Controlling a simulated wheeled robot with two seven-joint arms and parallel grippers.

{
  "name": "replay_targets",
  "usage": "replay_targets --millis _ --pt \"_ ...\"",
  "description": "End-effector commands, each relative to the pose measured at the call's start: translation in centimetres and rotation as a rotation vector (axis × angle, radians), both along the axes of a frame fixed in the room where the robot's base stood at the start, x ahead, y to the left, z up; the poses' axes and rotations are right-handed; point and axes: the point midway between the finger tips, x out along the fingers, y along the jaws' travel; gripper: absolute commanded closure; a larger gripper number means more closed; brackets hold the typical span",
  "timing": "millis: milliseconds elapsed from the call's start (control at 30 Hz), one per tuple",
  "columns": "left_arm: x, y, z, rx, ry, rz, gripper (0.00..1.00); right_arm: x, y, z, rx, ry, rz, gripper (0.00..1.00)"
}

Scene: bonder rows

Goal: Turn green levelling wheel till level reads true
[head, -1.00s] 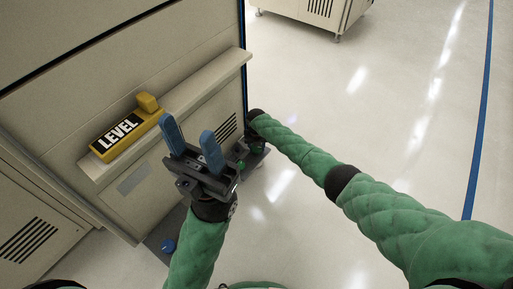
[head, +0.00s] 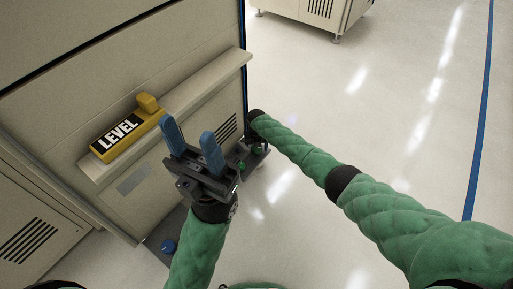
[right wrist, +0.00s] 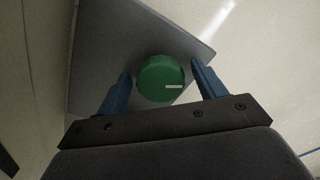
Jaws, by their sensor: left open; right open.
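The yellow level (head: 126,130), marked LEVEL, lies on the ledge of the beige machine in the head view; its reading cannot be made out. The green levelling wheel (right wrist: 161,79) is in the right wrist view, with a small pale mark on its top, above a grey plate (right wrist: 105,50). My right gripper (right wrist: 163,82) is open, its blue fingers on either side of the wheel; I cannot tell whether they touch it.
The beige machine's ledge (head: 210,85) runs along its front. A blue wheel (head: 168,246) sits low at the machine's near foot. Another cabinet (head: 315,12) stands at the back. The glossy floor (head: 400,110) to the right is clear, with a blue line along it.

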Motion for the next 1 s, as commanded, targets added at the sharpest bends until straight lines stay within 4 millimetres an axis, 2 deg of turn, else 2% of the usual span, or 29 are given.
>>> replay_targets --millis 167,400,533,700,1000 --pt "0.0 0.1 0.7 -0.001 -0.002 -0.005 0.51 0.1 0.0 1.6 0.001 -0.002 0.0 0.3" --pt "-0.1 0.4 2.2 -0.016 -0.012 0.006 0.51 0.0 -0.1 5.3 0.0 -0.001 0.001 0.3" --pt "-0.1 0.5 2.3 -0.019 -0.006 0.022 0.51 0.1 0.0 6.8 0.0 -0.001 0.0 0.3" --pt "-0.1 0.7 2.2 -0.014 0.001 0.036 0.51 0.0 0.0 7.7 0.0 0.0 0.0 0.3" --pt "-0.2 0.9 1.6 -0.001 0.01 0.038 0.51 0.0 0.0 7.7 0.0 0.001 0.0 0.3"
